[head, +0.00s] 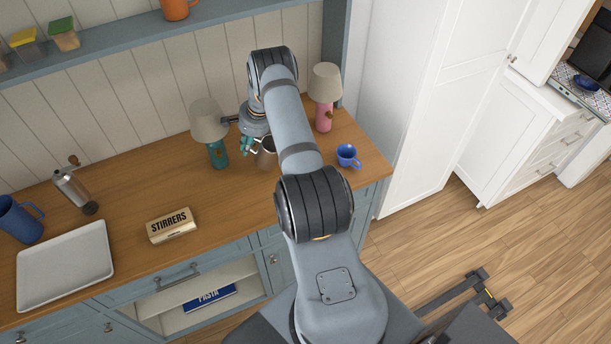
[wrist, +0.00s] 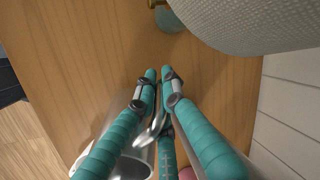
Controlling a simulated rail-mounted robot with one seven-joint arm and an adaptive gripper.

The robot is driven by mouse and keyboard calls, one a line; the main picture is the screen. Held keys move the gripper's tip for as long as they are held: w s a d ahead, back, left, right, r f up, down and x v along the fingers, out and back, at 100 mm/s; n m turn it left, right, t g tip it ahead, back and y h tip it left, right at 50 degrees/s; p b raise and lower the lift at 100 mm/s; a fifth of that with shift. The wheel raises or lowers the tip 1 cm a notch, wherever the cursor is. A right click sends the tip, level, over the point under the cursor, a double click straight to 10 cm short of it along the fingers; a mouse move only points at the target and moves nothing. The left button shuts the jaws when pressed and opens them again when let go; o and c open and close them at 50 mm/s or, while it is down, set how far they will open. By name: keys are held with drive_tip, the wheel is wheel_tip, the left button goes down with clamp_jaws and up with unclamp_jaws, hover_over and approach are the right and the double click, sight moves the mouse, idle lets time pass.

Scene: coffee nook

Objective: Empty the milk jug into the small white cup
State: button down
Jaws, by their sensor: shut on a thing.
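The metal milk jug (head: 266,153) stands near the back of the counter, partly hidden by my arm in the head view. My gripper (head: 248,146) is at its left side. In the wrist view the teal fingers of my gripper (wrist: 159,76) are closed around the handle of the jug (wrist: 128,168), whose shiny body and rim show at the lower left. I cannot tell whether the jug touches the counter, and its contents do not show.
A teal lamp (head: 217,152) stands close left of my gripper; its shade (wrist: 250,20) also fills the wrist view's top right. A pink lamp (head: 323,116) and a blue cup (head: 347,155) stand right. A stirrers box (head: 171,225), grinder (head: 75,190) and tray (head: 66,264) are left.

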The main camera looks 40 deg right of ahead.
sight(260, 153)
drive_tip(key=shift+s+d+f, duration=0.1)
drive_tip(key=shift+s+f, duration=0.05)
drive_tip(key=shift+f, duration=0.5)
drive_tip(key=shift+t+b, duration=0.3)
drive_tip(key=shift+b, duration=0.25)
drive_tip(key=shift+s+r, duration=0.1)
drive_tip(key=shift+r, duration=0.05)
drive_tip(key=shift+s+d+b, duration=0.2)
drive_tip(key=shift+s+d, duration=0.15)
drive_tip(key=shift+s, duration=0.3)
drive_tip(key=shift+s+d+b, duration=0.2)
drive_tip(key=shift+s+d, duration=0.1)
drive_tip(key=shift+s, duration=0.35)
drive_tip(key=shift+s+d+b, duration=0.2)
drive_tip(key=shift+s+d, duration=0.15)
drive_tip(key=shift+s, duration=0.3)
drive_tip(key=shift+s+d+r+b, duration=0.15)
drive_tip(key=shift+s+b, duration=0.1)
drive_tip(key=shift+b, duration=0.15)
drive_tip(key=shift+s+d+t+b, duration=0.1)
drive_tip(key=shift+s+t+b, duration=0.05)
drive_tip(key=shift+t+b, duration=0.2)
